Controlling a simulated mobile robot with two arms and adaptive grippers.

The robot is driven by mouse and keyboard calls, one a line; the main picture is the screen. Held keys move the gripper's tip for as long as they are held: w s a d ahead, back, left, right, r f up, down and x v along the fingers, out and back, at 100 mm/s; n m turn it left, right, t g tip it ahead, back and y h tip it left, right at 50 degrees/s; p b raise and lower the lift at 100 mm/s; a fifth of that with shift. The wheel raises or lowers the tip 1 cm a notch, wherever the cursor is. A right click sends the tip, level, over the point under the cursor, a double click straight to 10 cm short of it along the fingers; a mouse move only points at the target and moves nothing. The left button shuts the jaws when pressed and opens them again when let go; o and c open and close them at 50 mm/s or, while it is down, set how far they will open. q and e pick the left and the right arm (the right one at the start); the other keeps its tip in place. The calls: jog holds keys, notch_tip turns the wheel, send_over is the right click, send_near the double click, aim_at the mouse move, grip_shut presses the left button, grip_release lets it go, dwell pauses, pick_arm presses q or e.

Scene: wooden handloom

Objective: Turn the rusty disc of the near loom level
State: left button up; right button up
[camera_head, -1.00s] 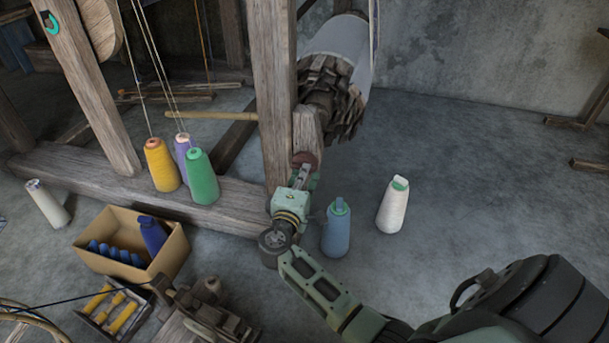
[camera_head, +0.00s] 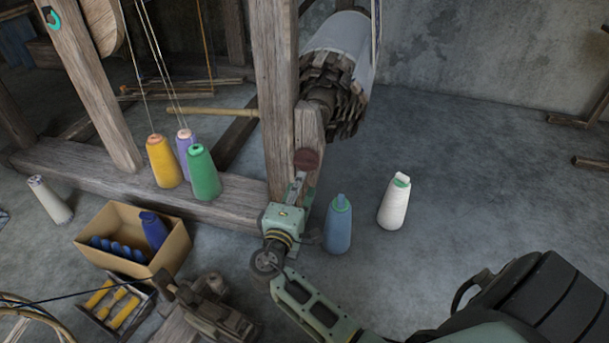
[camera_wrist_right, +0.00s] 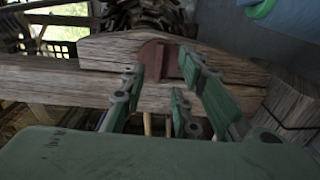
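The rusty disc (camera_head: 307,159) is a small reddish-brown round piece on the short wooden upright at the foot of the near loom's post (camera_head: 275,100). In the right wrist view, the disc (camera_wrist_right: 154,58) sits on the beam face with a raised rib across it, which looks upright in that picture. My right gripper (camera_head: 298,183) is just below and in front of the disc. In the right wrist view, its green fingers (camera_wrist_right: 166,78) are spread apart with nothing between them, and the disc is just beyond the tips. My left gripper is not in view.
A blue cone (camera_head: 338,228) and a white cone (camera_head: 394,205) stand on the floor right of my right gripper. Yellow (camera_head: 163,163) and green (camera_head: 204,175) cones stand on the loom's base beam. A cardboard box (camera_head: 120,225) lies left.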

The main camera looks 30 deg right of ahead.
jog(key=v, duration=0.5)
jog(key=shift+s+a, duration=0.25)
jog(key=shift+a, duration=0.05)
